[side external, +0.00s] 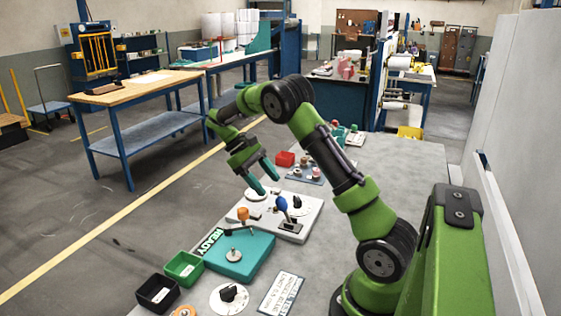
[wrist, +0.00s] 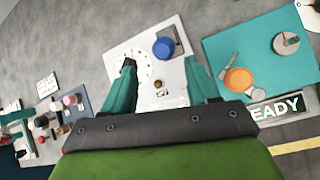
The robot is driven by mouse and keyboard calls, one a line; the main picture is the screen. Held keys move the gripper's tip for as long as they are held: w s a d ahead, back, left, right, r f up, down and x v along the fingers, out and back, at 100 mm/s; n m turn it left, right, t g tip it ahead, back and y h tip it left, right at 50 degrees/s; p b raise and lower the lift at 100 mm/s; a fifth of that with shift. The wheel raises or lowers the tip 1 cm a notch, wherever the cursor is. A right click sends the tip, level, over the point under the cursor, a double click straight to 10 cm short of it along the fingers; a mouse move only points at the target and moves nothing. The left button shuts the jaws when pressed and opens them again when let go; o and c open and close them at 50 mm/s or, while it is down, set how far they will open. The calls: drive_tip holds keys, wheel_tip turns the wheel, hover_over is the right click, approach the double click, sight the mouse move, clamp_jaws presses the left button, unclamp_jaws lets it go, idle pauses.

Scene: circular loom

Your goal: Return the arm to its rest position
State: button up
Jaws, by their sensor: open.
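My arm is bent out over the work table (side external: 400,160). My gripper (side external: 266,184) points down above the far end of a white panel (side external: 300,230), with its two teal fingers apart and nothing between them. In the wrist view the fingers (wrist: 162,72) are spread over the same white panel (wrist: 150,105). A white dial (wrist: 140,66) lies by the left fingertip, and a blue knob (wrist: 163,47) stands between and beyond the tips. I cannot tell the exact height of the fingertips above the panel.
A teal READY box (side external: 240,265) with an orange knob (side external: 243,213) sits nearer the camera. Green (side external: 184,267) and black (side external: 157,292) bins stand at the table edge. A grey wall (side external: 510,130) rises at right.

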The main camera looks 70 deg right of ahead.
drive_tip(key=s+a+r+t+y, duration=0.1)
drive_tip(key=s+a+r+t, duration=0.2)
drive_tip(key=a, duration=0.5)
drive_tip(key=s+a+r+t, duration=0.4)
drive_tip(key=a+t, duration=0.3)
drive_tip(key=a, duration=0.1)
drive_tip(key=s+a+r+m+t+y, duration=0.1)
drive_tip(key=s+a+r+t, duration=0.2)
drive_tip(key=a, duration=0.5)
drive_tip(key=shift+s+r+t+y, duration=0.2)
drive_tip(key=shift+r+t+y, duration=0.1)
drive_tip(key=shift+r+t, duration=0.6)
